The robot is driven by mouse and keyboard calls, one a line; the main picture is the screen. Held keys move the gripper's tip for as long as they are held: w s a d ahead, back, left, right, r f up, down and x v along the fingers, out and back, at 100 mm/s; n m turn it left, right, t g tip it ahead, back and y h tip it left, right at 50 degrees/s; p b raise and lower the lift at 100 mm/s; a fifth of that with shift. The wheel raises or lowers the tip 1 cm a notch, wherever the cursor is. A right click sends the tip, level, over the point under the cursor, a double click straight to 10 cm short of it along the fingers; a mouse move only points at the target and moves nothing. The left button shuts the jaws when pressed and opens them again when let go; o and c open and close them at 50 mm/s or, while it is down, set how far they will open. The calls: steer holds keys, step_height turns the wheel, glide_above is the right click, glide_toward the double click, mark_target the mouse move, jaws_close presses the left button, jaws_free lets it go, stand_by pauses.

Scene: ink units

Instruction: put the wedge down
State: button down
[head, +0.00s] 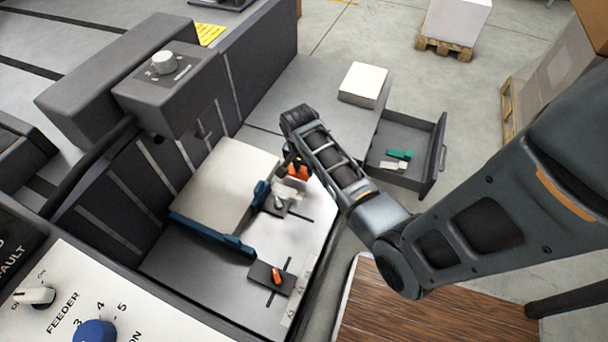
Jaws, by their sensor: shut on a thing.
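My gripper (291,162) is at the end of my arm, above the right edge of the paper stack in the feeder. It is shut on the wedge (299,171), an orange piece partly hidden by the gripper and arm. The exact shape of the wedge and its gap to the surface below cannot be told.
The paper stack (226,185) lies between blue guides (212,235). Two dark plates carry a grey lever (279,203) and an orange lever (278,276). An open drawer (430,150) holds a green piece (399,154) and a white piece (393,165). A white block (363,82) stands on the grey top.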

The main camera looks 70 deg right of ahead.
mark_target(303, 171)
steer(key=shift+a+f, duration=0.1)
steer(key=shift+f, duration=1.95)
steer(key=shift+f+b, duration=0.15)
steer(key=shift+b, duration=0.2)
steer(key=c, duration=0.8)
jaws_free()
